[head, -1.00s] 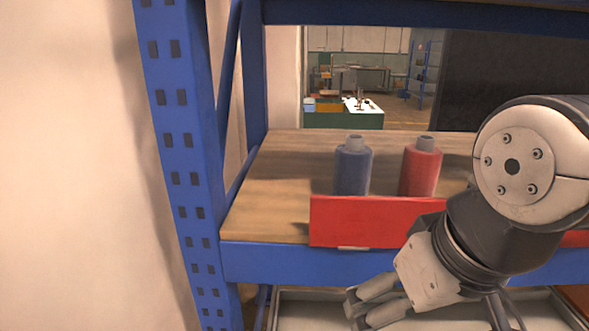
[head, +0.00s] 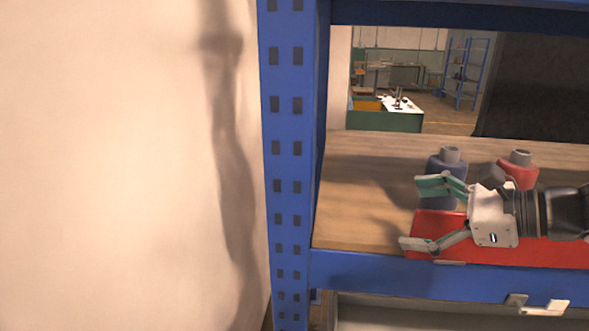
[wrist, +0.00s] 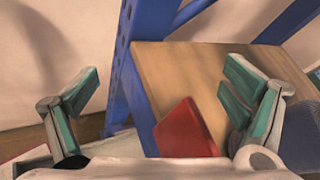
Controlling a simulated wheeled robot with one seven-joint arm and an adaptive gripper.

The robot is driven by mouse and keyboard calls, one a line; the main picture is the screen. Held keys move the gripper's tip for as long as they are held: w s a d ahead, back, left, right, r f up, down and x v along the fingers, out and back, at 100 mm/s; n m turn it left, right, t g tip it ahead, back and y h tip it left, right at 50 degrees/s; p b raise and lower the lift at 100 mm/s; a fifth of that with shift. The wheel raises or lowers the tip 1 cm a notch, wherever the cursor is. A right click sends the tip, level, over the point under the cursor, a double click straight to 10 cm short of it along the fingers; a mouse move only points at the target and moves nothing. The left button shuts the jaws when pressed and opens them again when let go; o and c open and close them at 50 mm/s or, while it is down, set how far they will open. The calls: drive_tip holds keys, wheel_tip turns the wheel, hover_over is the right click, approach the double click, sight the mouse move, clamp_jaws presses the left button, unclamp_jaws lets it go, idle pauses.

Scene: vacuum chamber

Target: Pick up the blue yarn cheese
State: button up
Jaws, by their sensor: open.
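The blue yarn cheese (head: 447,163) stands upright on the wooden shelf in the head view, its grey tube tip showing and its lower part partly hidden by my gripper. My gripper (head: 424,214) is open and empty, pointing left across the front of the yarn, at the shelf's front edge. In the wrist view, my gripper's fingers (wrist: 162,100) are spread wide. A dark blue-grey rounded shape at the right edge, outside the right finger, looks like the blue yarn cheese (wrist: 302,135); nothing is between the fingertips.
A red yarn cheese (head: 518,167) stands right of the blue one. A red panel (head: 545,250) runs along the shelf front. The blue rack post (head: 288,150) rises at the left. The wooden shelf (head: 350,215) is bare left of the yarn.

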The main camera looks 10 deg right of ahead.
sight(457, 161)
drive_tip(key=d+m+t, duration=0.1)
drive_tip(key=d+m, duration=0.1)
drive_tip(key=d, duration=0.1)
drive_tip(key=w+d+r+m+t+h, duration=0.1)
drive_tip(key=d+m+t, duration=0.1)
drive_tip(key=d, duration=0.1)
drive_tip(key=d+r+m+t+h, duration=0.1)
drive_tip(key=d, duration=0.3)
drive_tip(key=shift+w+m+t, duration=0.2)
drive_tip(key=shift+m+t, duration=0.1)
drive_tip(key=shift+m, duration=0.1)
drive_tip(key=d+r+m+t+h, duration=0.1)
drive_tip(key=d+m+t+h, duration=0.25)
drive_tip(key=d, duration=0.45)
drive_tip(key=shift+m+g, duration=0.25)
drive_tip(key=shift+m, duration=0.3)
drive_tip(key=x, duration=0.7)
drive_tip(key=shift+w, duration=0.15)
drive_tip(key=shift+a+x, duration=0.15)
drive_tip(key=shift+x, duration=1.25)
drive_tip(key=shift+a+x, duration=0.1)
drive_tip(key=shift+x, duration=1.3)
drive_tip(key=shift+r, duration=0.15)
drive_tip(key=c, duration=2.1)
